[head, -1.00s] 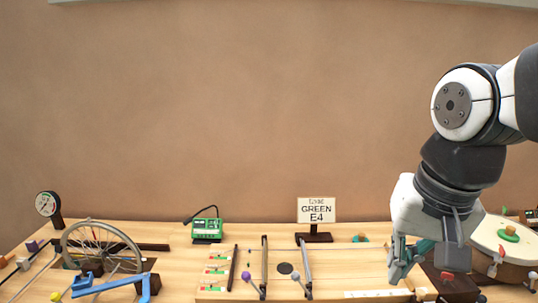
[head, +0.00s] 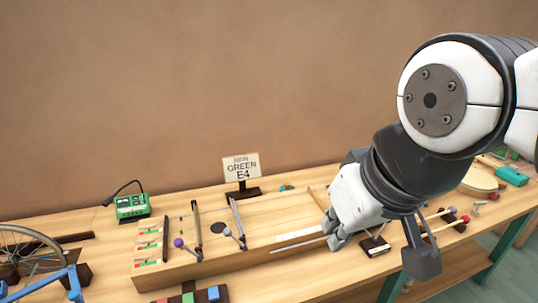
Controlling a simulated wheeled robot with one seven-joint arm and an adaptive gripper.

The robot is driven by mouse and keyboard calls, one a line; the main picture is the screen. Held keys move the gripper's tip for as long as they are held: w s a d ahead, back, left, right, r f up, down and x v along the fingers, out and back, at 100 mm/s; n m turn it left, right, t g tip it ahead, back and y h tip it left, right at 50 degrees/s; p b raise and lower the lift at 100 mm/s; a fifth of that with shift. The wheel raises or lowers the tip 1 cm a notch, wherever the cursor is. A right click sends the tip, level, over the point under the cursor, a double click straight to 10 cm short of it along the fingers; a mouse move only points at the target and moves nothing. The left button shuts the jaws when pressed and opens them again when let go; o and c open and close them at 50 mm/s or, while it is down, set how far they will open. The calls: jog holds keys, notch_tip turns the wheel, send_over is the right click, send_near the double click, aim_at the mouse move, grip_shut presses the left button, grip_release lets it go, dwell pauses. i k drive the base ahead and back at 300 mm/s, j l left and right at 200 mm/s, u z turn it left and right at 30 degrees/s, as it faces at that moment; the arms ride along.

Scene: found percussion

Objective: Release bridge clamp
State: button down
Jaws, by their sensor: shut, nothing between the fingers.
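A long wooden soundboard (head: 270,257) lies on the bench with two dark crossbars, a left one (head: 197,222) and a right one (head: 237,217). A short lever with a purple knob (head: 178,242) is beside the left bar, and one with a grey-blue knob (head: 227,231) is beside the right bar. No part is marked as the bridge clamp, so I cannot tell which it is. My gripper (head: 336,241) is shut and empty, low over the board's right end. The wrist hides part of that end. Contact with the board cannot be judged.
A sign reading GREEN E4 (head: 241,168) stands behind the board. A green meter (head: 131,206) is at back left. A spoked wheel (head: 18,250) and blue frame (head: 50,284) are at far left. A small dark block (head: 375,246) and several mallets lie right of my gripper.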

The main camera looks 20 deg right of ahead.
aim_at(374, 239)
jog(key=z, duration=1)
